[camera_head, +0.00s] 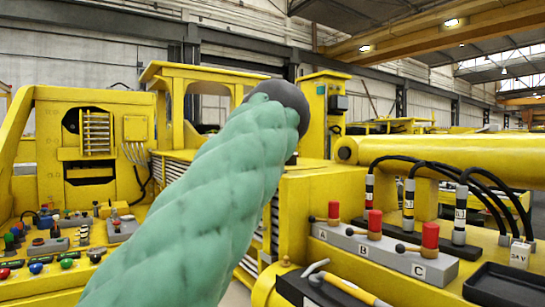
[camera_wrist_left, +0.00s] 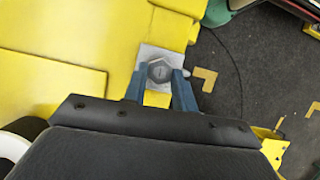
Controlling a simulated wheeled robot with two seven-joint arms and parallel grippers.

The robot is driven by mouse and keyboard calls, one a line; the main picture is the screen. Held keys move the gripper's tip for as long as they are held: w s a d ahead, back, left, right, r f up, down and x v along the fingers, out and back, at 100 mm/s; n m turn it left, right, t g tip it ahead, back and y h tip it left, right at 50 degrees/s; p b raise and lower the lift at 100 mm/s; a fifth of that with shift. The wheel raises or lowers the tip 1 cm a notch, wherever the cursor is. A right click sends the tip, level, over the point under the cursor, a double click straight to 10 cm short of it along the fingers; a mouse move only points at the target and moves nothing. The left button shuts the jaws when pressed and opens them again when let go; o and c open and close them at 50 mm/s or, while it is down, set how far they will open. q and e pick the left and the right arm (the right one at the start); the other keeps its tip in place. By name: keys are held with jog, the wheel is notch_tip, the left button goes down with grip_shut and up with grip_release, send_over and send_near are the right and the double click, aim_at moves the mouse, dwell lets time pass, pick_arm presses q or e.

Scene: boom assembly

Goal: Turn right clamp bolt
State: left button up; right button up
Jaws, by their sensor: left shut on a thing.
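A grey hex clamp bolt (camera_wrist_left: 160,71) sits on a light metal plate (camera_wrist_left: 148,52) at the edge of a yellow part in the left wrist view. The blue fingers of my left gripper (camera_wrist_left: 160,80) are on either side of the bolt head and shut on it. The head view does not show this bolt or my left gripper. My own green padded arm fills the middle of that view and hides what is behind it. My right gripper is in neither view.
In the head view a grey valve block (camera_head: 385,250) carries red-topped levers marked A, B and C. Black hoses (camera_head: 450,172) loop behind it. A hammer (camera_head: 345,284) and a black tray (camera_head: 505,287) lie in front. A control panel (camera_head: 65,262) with coloured knobs stands at left.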

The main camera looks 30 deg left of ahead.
pick_arm(q)
jog(key=shift+r, duration=0.1)
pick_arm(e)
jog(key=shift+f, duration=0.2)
pick_arm(q)
jog(key=o, duration=1)
jog(key=shift+w+a+r, duration=0.1)
jog(key=shift+r, duration=0.1)
jog(key=p+v, duration=0.4)
jog(key=v, duration=0.3)
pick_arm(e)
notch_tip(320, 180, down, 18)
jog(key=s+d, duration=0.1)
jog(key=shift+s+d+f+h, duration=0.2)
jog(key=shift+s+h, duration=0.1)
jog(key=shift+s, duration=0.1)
pick_arm(q)
jog(key=shift+a, duration=0.1)
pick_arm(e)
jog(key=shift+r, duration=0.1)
